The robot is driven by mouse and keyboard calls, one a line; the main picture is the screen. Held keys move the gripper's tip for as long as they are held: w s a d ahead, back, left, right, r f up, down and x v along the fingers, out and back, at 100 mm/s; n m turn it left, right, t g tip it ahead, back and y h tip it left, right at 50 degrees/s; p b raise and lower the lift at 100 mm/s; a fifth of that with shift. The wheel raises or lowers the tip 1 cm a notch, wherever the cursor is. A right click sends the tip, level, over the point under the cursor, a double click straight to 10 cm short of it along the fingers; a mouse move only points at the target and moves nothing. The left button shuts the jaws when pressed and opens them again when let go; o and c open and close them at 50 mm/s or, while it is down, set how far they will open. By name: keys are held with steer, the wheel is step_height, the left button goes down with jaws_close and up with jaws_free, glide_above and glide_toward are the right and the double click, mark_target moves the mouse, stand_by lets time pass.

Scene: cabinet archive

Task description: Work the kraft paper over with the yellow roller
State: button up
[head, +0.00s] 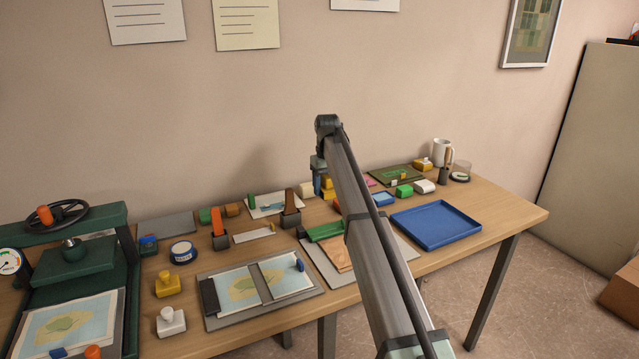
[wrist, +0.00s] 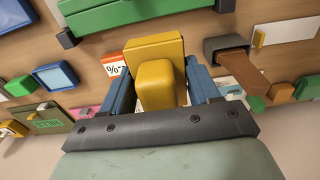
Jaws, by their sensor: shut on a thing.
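My gripper (wrist: 165,90), with blue fingers, is shut on a yellow block-shaped tool (wrist: 155,55), taken as the yellow roller, in the wrist view. The tool has a wide flat part and a smaller raised block between the fingers. In the head view the yellow tool (head: 327,188) shows small beside my arm, above the back of the table. The brown kraft paper (head: 337,257) lies on a grey board with a green bar (head: 325,231) across its far end. My arm hides part of the board. The tool is behind the paper and apart from it.
A blue tray (head: 437,226) stands right of the board. A map sheet on a clamped board (head: 250,290) lies to the left. Stamps, including a yellow one (head: 167,285), and coloured blocks crowd the table's back and left. A green press (head: 75,265) fills the far left.

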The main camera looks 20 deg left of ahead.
glide_toward(341, 249)
steer(key=s+r, duration=0.2)
steer(key=s, duration=0.1)
steer(key=shift+w+d+f, duration=0.1)
steer(key=shift+d+f, duration=0.05)
steer(key=shift+f, duration=1.05)
steer(key=shift+d+f, duration=0.15)
steer(key=shift+f, duration=1)
steer(key=shift+w+d+f, duration=0.1)
steer(key=shift+d+f, duration=0.05)
steer(key=shift+f, duration=1.05)
steer(key=shift+w+d+f, duration=0.3)
steer(key=shift+w+f, duration=0.05)
steer(key=shift+f, duration=0.3)
steer(key=shift+c, duration=0.4)
steer(key=shift+w+d, duration=4.4)
steer(key=shift+w, duration=0.1)
steer(key=shift+w+a, duration=0.35)
steer(key=shift+a, duration=0.1)
steer(key=shift+s+a, duration=0.15)
steer(key=shift+a, duration=0.05)
steer(key=shift+s+a, duration=4.2)
steer(key=shift+s, duration=0.15)
steer(key=shift+w+a, duration=0.3)
steer(key=shift+a, duration=0.6)
steer(key=shift+w+d, duration=0.5)
steer(key=shift+d, duration=0.15)
steer(key=shift+w+d, duration=4.25)
step_height(341, 249, up, 8)
steer(key=shift+s, duration=0.15)
